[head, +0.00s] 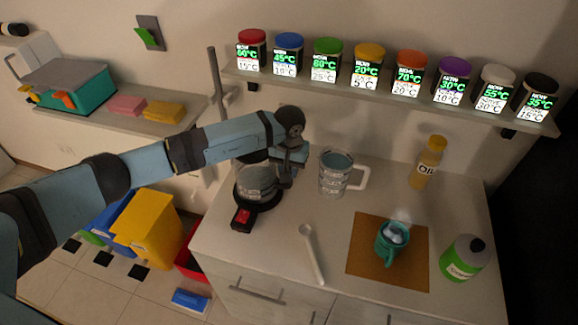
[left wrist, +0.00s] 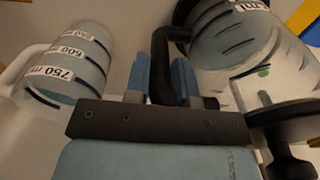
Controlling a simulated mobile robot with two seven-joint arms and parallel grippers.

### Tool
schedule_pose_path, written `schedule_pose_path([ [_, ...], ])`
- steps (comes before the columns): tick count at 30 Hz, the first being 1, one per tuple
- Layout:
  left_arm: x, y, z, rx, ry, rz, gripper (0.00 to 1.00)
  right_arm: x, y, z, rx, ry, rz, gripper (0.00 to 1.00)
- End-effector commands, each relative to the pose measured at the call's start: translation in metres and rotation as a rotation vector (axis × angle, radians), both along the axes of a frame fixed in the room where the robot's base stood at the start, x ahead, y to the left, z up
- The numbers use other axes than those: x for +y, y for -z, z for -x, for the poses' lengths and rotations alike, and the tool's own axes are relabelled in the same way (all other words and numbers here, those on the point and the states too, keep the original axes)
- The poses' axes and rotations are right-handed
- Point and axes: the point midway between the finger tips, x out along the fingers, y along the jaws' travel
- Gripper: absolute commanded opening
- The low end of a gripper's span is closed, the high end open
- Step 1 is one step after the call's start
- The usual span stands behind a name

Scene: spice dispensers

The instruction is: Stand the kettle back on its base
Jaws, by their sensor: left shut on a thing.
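The kettle (head: 256,181) has a clear body with a dark lid, partly hidden by my left arm in the head view. It appears upright over its round black base (head: 268,205), which has a red switch at the front. I cannot tell whether the kettle touches the base. My left gripper (head: 291,168) is at the kettle's right side. In the left wrist view, its blue fingers (left wrist: 161,80) are shut on the black kettle handle (left wrist: 162,65), and the marked kettle body (left wrist: 235,38) shows at upper right. My right gripper is in neither view.
A measuring jug (head: 334,174) stands close to the right of my left gripper. A white spoon (head: 312,254) lies in front. A teal mug (head: 391,243) sits on a brown mat (head: 366,266). An oil bottle (head: 428,163) and green bottle (head: 462,260) stand farther right. A spice shelf (head: 395,89) runs above.

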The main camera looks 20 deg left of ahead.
Motion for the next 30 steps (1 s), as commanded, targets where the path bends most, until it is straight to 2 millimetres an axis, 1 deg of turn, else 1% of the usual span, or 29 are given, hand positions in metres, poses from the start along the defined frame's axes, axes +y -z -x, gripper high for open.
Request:
schedule_pose_path([
  [5,0.0,-0.002,-0.001,-0.003,0.0,0.0,0.0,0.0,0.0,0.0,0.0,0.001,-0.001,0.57],
  [9,0.0,0.002,-0.001,-0.003,0.001,0.0,0.0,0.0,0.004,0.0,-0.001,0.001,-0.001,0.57],
  [10,0.0,0.003,0.0,0.0,0.001,0.0,0.25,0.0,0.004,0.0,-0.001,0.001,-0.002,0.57],
  [13,0.0,0.002,0.0,0.0,0.001,0.0,0.48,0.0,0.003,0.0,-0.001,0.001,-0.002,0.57],
  [20,0.0,0.002,0.0,0.0,0.0,0.0,0.49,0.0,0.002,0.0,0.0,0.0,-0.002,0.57],
  [24,0.0,-0.004,0.0,0.0,0.0,0.0,0.49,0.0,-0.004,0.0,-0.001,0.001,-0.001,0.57],
  [25,0.0,-0.005,-0.001,-0.002,0.001,0.0,0.49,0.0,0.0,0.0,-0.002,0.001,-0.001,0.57],
  [29,0.0,-0.025,-0.001,-0.005,0.003,0.0,0.49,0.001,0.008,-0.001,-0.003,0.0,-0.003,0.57],
  [30,0.0,-0.034,-0.002,-0.006,0.002,-0.001,0.49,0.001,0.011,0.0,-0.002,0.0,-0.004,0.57],
])
